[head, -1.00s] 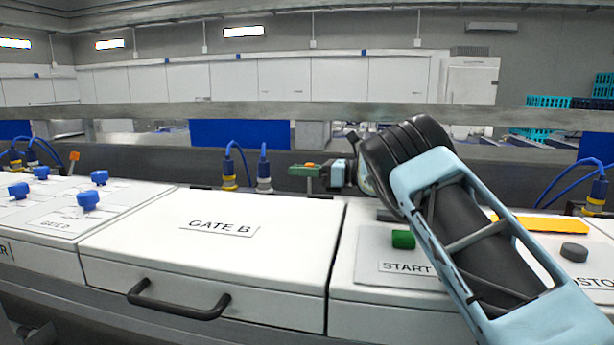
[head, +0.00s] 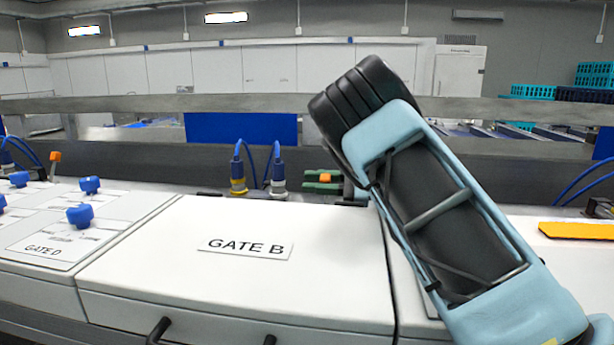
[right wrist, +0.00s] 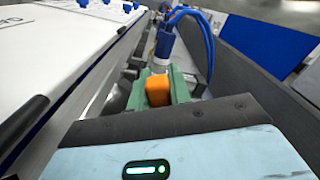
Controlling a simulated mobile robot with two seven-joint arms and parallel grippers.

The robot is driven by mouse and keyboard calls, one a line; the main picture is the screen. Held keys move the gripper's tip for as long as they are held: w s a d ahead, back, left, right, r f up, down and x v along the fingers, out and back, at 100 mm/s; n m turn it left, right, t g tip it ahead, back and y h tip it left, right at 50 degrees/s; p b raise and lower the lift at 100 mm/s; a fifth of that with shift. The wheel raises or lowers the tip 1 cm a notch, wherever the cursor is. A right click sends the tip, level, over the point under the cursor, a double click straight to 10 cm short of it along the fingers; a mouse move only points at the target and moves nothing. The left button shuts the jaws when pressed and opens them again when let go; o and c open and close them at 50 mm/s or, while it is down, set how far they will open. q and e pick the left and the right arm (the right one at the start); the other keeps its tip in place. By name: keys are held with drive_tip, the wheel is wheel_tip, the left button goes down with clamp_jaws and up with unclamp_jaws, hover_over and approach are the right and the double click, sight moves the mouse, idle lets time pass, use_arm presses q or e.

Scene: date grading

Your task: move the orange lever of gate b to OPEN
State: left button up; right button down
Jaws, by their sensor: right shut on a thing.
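The orange lever (head: 325,178) is a small orange block behind the back edge of the white GATE B panel (head: 330,250), near its right end. My right gripper (head: 322,184) reaches it from the right with green fingers. In the right wrist view the orange lever (right wrist: 158,88) sits between the green fingers (right wrist: 160,98), which are shut on it. The lever's base and any OPEN marking are hidden. My left gripper is not in view.
Two blue plugs with cables (head: 278,172) stand just left of the lever. A grey rail (head: 140,160) runs behind. Blue knobs (head: 80,215) sit on the GATE D panel (head: 50,250) at left, with another orange block (head: 55,157) behind. A yellow-orange strip (head: 580,230) lies at right.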

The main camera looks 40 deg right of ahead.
drive_tip(key=shift+f, duration=0.1)
idle(0.5)
drive_tip(key=c, duration=1.3)
unclamp_jaws()
drive_tip(key=shift+a, duration=0.1)
drive_tip(key=shift+v, duration=3.95)
